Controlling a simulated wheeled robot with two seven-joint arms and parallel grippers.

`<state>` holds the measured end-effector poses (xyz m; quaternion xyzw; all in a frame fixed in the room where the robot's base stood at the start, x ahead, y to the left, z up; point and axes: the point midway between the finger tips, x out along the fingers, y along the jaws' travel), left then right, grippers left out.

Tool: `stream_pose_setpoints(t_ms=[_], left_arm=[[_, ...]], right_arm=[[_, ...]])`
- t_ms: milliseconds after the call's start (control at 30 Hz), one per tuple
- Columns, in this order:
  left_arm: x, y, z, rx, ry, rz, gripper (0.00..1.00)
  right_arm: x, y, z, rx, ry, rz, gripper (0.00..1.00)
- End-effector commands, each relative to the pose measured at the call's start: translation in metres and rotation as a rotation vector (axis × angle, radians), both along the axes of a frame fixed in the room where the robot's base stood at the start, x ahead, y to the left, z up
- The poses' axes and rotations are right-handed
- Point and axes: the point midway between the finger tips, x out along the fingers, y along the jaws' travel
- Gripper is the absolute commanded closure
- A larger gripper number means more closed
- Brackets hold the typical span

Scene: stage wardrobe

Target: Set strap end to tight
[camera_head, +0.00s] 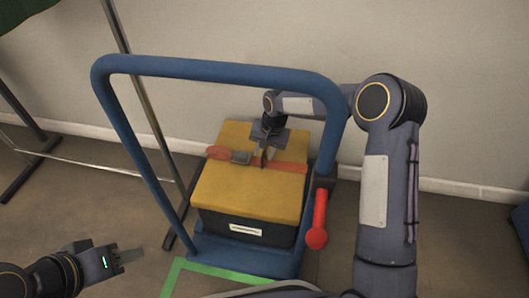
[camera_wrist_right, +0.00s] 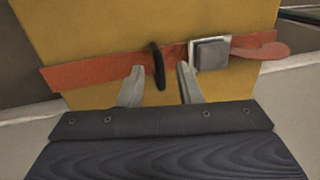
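An orange-red strap (camera_head: 288,167) lies across the yellow top of a box (camera_head: 250,197); it also shows in the right wrist view (camera_wrist_right: 95,75). A grey buckle (camera_wrist_right: 210,53) sits on it, and a rounded red strap end (camera_wrist_right: 265,50) sticks out beyond the buckle, on the left in the head view (camera_head: 218,152). A black upright loop (camera_wrist_right: 158,66) stands on the strap beside the buckle. My right gripper (camera_wrist_right: 160,74) is open, its fingers on either side of the loop with gaps. My left gripper (camera_head: 131,257) is low at the left, away from the box.
The box stands on a blue cart (camera_head: 240,254) whose tall blue frame (camera_head: 215,70) arches in front of it. A red handle (camera_head: 318,220) is at the cart's right side. Green tape (camera_head: 172,278) marks the floor. A metal rack (camera_head: 140,90) stands at the left.

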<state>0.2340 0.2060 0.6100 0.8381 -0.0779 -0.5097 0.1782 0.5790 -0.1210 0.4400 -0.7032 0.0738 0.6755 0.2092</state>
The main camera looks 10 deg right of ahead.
Motion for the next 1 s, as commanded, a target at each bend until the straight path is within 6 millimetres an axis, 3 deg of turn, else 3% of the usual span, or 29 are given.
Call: stream_pose_setpoints(t_ms=[100, 333, 667, 767, 1000], left_arm=[[0.0, 0.0, 0.001, 0.0, 0.0, 0.0, 0.64], [0.0, 0.0, 0.001, 0.0, 0.0, 0.0, 0.64], [0.0, 0.0, 0.001, 0.0, 0.0, 0.0, 0.64], [0.0, 0.0, 0.007, 0.0, 0.0, 0.0, 0.64], [0.0, 0.0, 0.026, 0.0, 0.0, 0.0, 0.64]], right_arm=[[0.0, 0.0, 0.001, 0.0, 0.0, 0.0, 0.68], [0.0, 0.0, 0.001, 0.0, 0.0, 0.0, 0.98], [0.0, -0.001, 0.001, 0.0, 0.0, 0.0, 1.0], [-0.005, -0.013, 0.003, -0.001, 0.001, -0.003, 1.0], [-0.028, -0.067, 0.005, -0.002, 0.003, -0.007, 1.0]])
